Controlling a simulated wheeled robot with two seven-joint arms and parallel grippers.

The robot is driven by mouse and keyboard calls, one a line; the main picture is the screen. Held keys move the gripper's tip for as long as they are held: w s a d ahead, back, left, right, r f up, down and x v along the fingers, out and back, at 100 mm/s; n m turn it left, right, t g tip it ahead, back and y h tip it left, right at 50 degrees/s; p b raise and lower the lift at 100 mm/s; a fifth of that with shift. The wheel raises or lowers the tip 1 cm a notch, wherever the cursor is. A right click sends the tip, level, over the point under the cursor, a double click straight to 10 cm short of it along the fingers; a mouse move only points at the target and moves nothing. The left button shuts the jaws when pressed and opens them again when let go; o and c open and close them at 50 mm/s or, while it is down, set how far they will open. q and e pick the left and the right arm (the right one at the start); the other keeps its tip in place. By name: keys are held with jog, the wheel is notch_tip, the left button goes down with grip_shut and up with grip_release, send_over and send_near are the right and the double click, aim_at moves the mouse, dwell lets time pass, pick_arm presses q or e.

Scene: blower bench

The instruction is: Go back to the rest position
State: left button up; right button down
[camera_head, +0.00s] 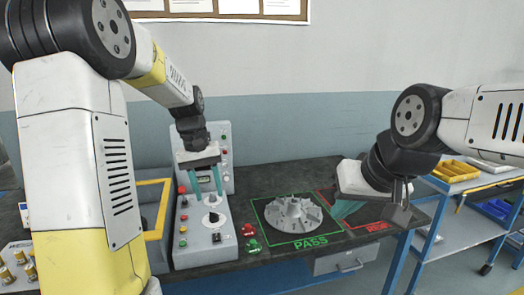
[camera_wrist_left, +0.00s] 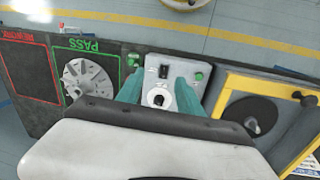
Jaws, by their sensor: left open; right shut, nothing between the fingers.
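My left gripper (camera_head: 208,192) is open above the grey control panel (camera_head: 187,252) with its teal fingers pointing down. In the left wrist view the fingers (camera_wrist_left: 159,85) stand either side of the panel's round knob (camera_wrist_left: 157,98). They look empty; I cannot tell whether they touch the knob.
A yellow-framed bin (camera_head: 158,235) stands left of the panel, with a dark round part (camera_wrist_left: 255,115) inside. Red and green buttons (camera_head: 252,240) sit by the PASS square. A shelf cart (camera_head: 455,240) with yellow trays stands at the right. Brass parts (camera_head: 12,265) are at lower left.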

pick_arm(q)
jog(key=s+d+r+m+t, duration=0.1)
jog(key=s+r+t, duration=0.2)
jog(key=s, duration=0.7)
jog(key=s+d+r+m+t, duration=0.1)
jog(key=s+r+t, duration=0.2)
jog(key=s, duration=0.6)
notch_tip(320, 180, up, 2)
jog(key=shift+s+m, duration=0.4)
